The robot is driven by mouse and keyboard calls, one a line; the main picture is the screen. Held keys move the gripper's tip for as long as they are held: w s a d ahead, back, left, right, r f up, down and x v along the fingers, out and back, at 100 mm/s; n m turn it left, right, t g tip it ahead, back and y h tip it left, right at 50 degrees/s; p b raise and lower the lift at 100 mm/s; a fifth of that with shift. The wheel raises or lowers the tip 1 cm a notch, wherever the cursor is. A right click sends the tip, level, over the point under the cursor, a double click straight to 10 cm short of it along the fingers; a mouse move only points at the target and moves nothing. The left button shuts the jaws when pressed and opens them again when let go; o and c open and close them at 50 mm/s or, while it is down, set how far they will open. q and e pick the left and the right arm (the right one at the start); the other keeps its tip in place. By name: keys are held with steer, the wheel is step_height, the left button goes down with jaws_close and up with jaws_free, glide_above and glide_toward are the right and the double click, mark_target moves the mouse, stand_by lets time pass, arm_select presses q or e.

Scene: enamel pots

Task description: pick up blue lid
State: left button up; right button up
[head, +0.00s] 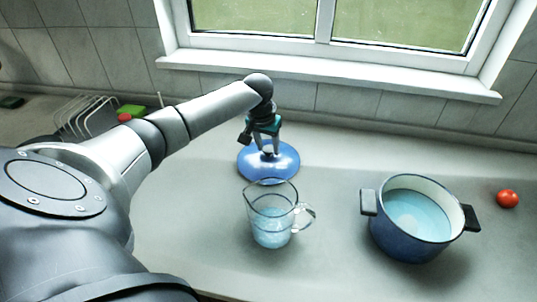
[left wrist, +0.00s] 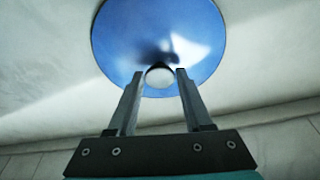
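The blue lid (head: 284,164) is round and shiny with a pale knob, and lies on the counter behind the glass jug. It also shows in the left wrist view (left wrist: 125,40), with its knob (left wrist: 159,75) between my fingertips. My left gripper (head: 268,150) points down over the lid from above. In the left wrist view its two fingers (left wrist: 160,76) stand apart on either side of the knob, with a small gap visible on each side. My right gripper is not in view.
A clear jug (head: 271,222) with bluish liquid stands in front of the lid. A dark blue pot (head: 409,244) with bluish liquid stands at the right, with a tomato (head: 507,199) beyond it. A dish rack (head: 88,117) is at the left. The counter (head: 335,165) right of the lid is clear.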

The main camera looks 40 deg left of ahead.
arm_select(q)
jaws_close()
steer(key=shift+r, duration=0.1)
